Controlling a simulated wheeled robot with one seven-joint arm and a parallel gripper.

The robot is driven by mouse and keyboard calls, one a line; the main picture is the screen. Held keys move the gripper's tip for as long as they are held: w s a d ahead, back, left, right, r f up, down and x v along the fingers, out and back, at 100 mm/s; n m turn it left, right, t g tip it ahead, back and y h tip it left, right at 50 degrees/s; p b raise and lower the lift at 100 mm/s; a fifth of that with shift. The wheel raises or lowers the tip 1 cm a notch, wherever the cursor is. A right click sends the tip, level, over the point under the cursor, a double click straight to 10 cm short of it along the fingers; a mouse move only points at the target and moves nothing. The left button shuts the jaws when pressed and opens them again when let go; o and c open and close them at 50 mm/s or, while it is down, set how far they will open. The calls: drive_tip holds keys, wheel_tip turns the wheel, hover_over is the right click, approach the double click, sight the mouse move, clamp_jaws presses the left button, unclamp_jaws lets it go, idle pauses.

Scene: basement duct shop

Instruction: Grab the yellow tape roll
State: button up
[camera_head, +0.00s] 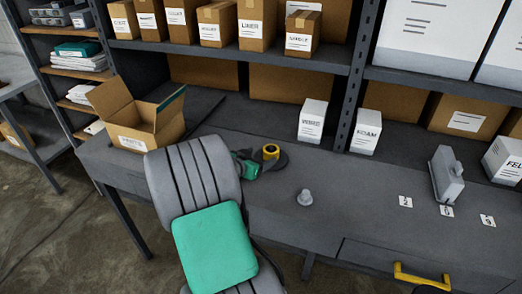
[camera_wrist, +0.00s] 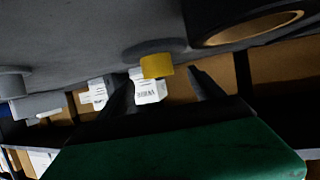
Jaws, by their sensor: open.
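The yellow tape roll (camera_head: 271,151) sits on the grey bench, just off the front of my gripper (camera_head: 263,159). In the wrist view, the yellow tape roll (camera_wrist: 157,66) shows small, centred between the two dark fingertips of my gripper (camera_wrist: 163,78) and a little beyond them. The fingers are apart with nothing held between them. My own grey arm with its green pad hides part of the bench in the head view.
White boxes (camera_head: 312,120) stand behind the tape roll. A grey knob-shaped object (camera_head: 305,198) is to its right. An open carton (camera_head: 138,112) is at the left. In the wrist view, a dark roll with a brown core (camera_wrist: 250,27) lies close by.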

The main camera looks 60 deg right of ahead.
sight(267, 153)
drive_tip(key=x, duration=0.2)
drive_tip(key=p+x, duration=0.1)
drive_tip(key=x, duration=0.1)
drive_tip(key=p+x, duration=0.1)
drive_tip(key=x, duration=0.2)
drive_tip(key=shift+s+d+r, duration=0.1)
drive_tip(key=shift+s+d, duration=0.05)
drive_tip(key=shift+s, duration=0.1)
drive_tip(key=c, duration=1.5)
